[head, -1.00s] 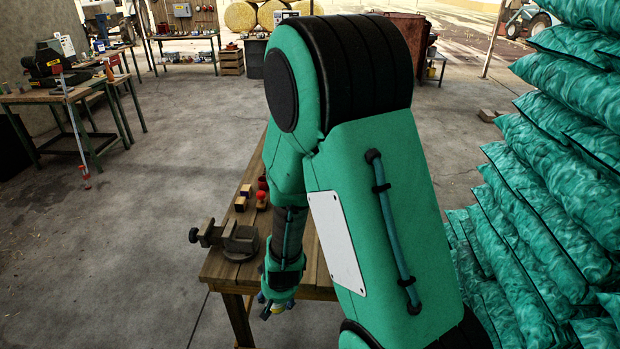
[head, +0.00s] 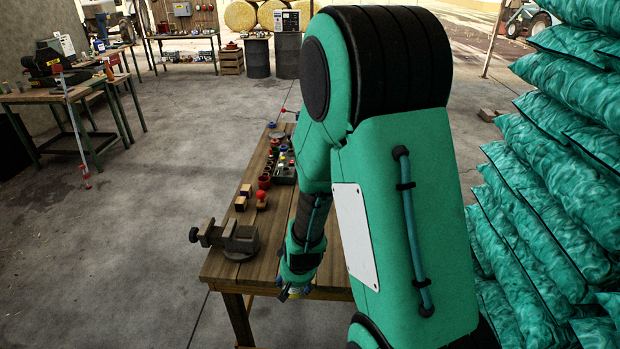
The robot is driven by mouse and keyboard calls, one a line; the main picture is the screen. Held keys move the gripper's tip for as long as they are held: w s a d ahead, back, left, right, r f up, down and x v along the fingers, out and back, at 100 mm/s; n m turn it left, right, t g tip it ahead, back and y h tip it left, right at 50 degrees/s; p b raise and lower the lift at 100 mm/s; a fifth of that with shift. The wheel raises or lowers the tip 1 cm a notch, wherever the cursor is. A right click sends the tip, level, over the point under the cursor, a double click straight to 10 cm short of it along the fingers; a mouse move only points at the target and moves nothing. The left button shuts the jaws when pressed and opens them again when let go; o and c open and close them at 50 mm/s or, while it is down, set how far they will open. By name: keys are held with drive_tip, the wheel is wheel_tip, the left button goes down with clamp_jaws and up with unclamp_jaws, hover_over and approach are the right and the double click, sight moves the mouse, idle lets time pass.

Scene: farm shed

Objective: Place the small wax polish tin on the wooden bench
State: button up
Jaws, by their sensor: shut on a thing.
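The wooden bench (head: 262,268) stands in front of me, its near edge toward me. My arm covers much of its right side. My gripper (head: 288,293) points down at the bench's near edge, right of the vise. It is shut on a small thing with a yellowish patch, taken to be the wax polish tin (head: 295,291). The tin is mostly hidden by the fingers and too small to read. I cannot tell whether it is above the bench top or just in front of the edge.
A vise (head: 238,240) is fixed at the bench's near left corner. Wooden blocks (head: 241,203), a red-topped piece (head: 261,199) and several small items (head: 284,170) stand farther back. Bare planks show between vise and gripper. Stacked green sacks (head: 540,230) rise at the right.

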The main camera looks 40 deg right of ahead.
drive_tip(key=shift+s+d+r, duration=0.1)
drive_tip(key=shift+d+r, duration=0.1)
drive_tip(key=shift+d, duration=0.5)
drive_tip(key=shift+d+r, duration=0.2)
drive_tip(key=shift+d, duration=0.5)
drive_tip(key=s+d+r, duration=0.1)
drive_tip(key=s+d, duration=0.1)
drive_tip(key=d, duration=0.6)
drive_tip(key=s+d+r+m+b, duration=0.1)
drive_tip(key=s+d+r, duration=0.1)
drive_tip(key=d, duration=0.7)
drive_tip(key=shift+s, duration=0.45)
drive_tip(key=shift+r, duration=0.1)
drive_tip(key=w+d, duration=0.3)
drive_tip(key=w, duration=0.1)
drive_tip(key=w+d+f, duration=0.1)
drive_tip(key=w+d, duration=0.6)
drive_tip(key=w, duration=0.1)
drive_tip(key=shift+w+d+f, duration=0.15)
drive_tip(key=shift+d+f, duration=0.05)
drive_tip(key=shift+f, duration=0.05)
drive_tip(key=shift+f+b, duration=0.5)
drive_tip(key=shift+f, duration=1.25)
drive_tip(key=shift+f, duration=0.1)
